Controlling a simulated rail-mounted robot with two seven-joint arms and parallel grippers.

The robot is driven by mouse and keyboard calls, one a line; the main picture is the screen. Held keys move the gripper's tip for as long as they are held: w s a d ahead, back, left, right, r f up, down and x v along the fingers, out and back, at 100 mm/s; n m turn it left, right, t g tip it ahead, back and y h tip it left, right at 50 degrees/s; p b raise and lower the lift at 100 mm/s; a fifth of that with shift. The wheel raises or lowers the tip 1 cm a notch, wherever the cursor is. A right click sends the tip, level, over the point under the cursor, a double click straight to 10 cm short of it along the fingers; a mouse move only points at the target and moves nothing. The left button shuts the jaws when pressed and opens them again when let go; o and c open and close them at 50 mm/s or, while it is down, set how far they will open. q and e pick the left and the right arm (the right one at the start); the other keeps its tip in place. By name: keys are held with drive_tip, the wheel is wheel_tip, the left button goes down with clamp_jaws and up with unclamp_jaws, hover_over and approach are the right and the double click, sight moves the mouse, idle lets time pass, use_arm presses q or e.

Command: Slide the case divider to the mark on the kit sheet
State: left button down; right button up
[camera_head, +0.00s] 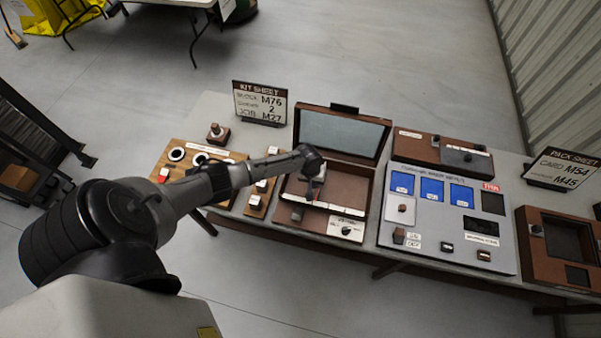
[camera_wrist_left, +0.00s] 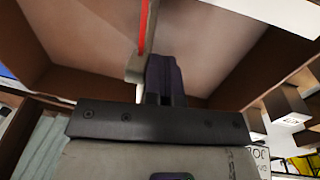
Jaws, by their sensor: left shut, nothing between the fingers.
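The open brown case (camera_head: 360,185) stands mid-table with its lid (camera_head: 341,131) raised at the back. A pale marked strip (camera_head: 340,210) runs along its front edge. The kit sheet (camera_head: 260,104) stands behind the case to the left; its middle line reads 2. My left gripper (camera_head: 311,190) is shut and empty, low over the left part of the case. In the left wrist view its dark fingers (camera_wrist_left: 166,75) are beside a thin grey upright with a red stripe (camera_wrist_left: 146,35), apparently the divider. Whether they touch is unclear. The right gripper is not in view.
A wooden board with round pieces (camera_head: 178,154) and small blocks (camera_head: 256,200) lie left of the case. A grey panel with blue windows (camera_head: 450,225) stands close on its right. The pack sheet (camera_head: 562,170) and another brown box (camera_head: 530,260) are farther right.

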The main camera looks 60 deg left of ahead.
use_arm(q)
drive_tip(key=shift+w+d, duration=0.7)
drive_tip(key=shift+d, duration=0.05)
drive_tip(key=shift+w+d, duration=0.55)
drive_tip(key=shift+d, duration=0.05)
idle(0.4)
drive_tip(key=shift+w+d, duration=0.35)
drive_tip(key=shift+s+a+p, duration=0.3)
drive_tip(key=shift+p, duration=0.05)
idle(0.3)
drive_tip(key=shift+r, duration=0.15)
